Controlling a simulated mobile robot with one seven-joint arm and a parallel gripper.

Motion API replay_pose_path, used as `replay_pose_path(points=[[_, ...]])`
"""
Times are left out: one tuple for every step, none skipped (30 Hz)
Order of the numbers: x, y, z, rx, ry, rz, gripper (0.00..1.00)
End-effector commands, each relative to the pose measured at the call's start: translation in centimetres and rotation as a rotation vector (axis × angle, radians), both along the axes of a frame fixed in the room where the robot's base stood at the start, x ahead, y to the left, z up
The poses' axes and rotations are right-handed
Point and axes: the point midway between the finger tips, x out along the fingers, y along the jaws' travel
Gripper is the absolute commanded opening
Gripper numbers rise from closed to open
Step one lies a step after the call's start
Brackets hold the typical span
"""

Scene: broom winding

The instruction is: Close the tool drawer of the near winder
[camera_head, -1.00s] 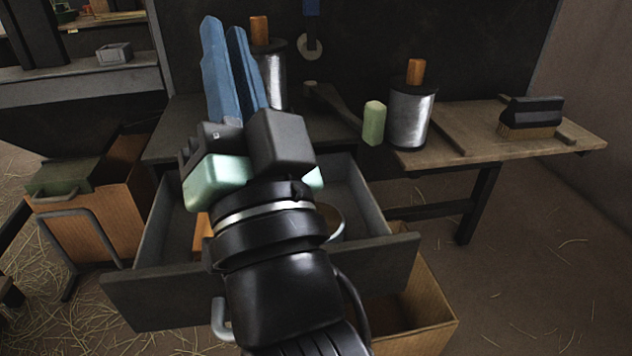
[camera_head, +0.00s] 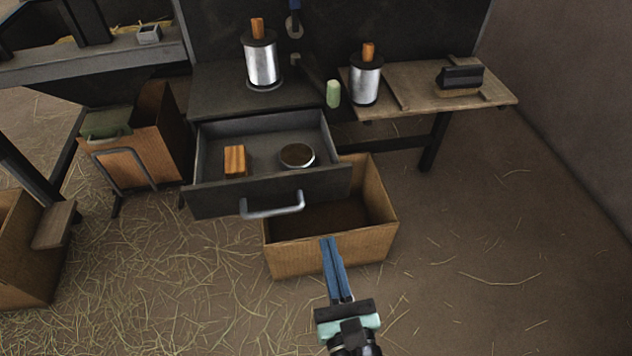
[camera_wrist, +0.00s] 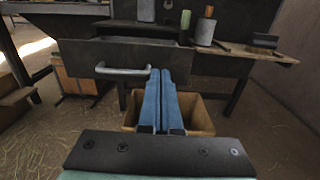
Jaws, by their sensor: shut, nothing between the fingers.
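The tool drawer (camera_head: 330,185) of the near winder is pulled out, its dark front facing me with a curved metal handle (camera_head: 272,206). Inside it lie a wooden block (camera_head: 235,160) and a round tin (camera_head: 297,155). My gripper (camera_head: 328,242) is shut and empty, with its blue fingers together, in front of the drawer and to the right of the handle in the head view. In the wrist view the drawer front (camera_wrist: 120,54) and handle (camera_wrist: 122,71) show ahead, left of the blue fingers (camera_wrist: 160,75). The fingers appear apart from the drawer.
An open cardboard box (camera_head: 375,200) stands on the floor under and right of the drawer. Metal cylinders (camera_head: 262,62) stand on the bench above. A brush (camera_head: 460,78) lies on the right wooden table. A crate (camera_head: 140,150) stands left. The right floor is mostly clear.

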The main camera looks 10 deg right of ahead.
Motion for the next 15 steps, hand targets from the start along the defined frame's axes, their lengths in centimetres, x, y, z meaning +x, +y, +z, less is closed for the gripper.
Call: replay_pose_path(points=[[0.7, 0.1, 0.1, -0.003, -0.004, 0.003, 0.0], [1.0, 0.1, 0.2, -0.002, -0.005, 0.003, 0.0], [1.6, 0.1, 0.2, -0.004, -0.005, 0.004, 0.0], [2.1, 0.1, 0.3, -0.005, -0.006, 0.005, 0.0], [2.7, 0.1, 0.3, -0.005, -0.006, 0.004, 0.0], [3.4, 0.1, 0.2, -0.006, -0.006, 0.004, 0.0], [3.9, 0.1, 0.3, -0.006, -0.006, 0.004, 0.0], [4.5, 0.1, 0.3, -0.007, -0.006, 0.004, 0.0], [5.2, 0.1, 0.3, -0.007, -0.006, 0.005, 0.0], [5.8, 0.1, 0.3, -0.007, -0.006, 0.005, 0.0], [6.3, 0.1, 0.2, -0.008, -0.006, 0.005, 0.0], [7.0, 0.1, 0.3, -0.007, -0.006, 0.004, 0.0], [7.6, 0.1, 0.3, -0.009, -0.007, 0.004, 0.0], [8.1, 0.1, 0.2, -0.007, -0.006, 0.004, 0.0], [8.9, 0.1, 0.2, -0.009, -0.006, 0.004, 0.0]])
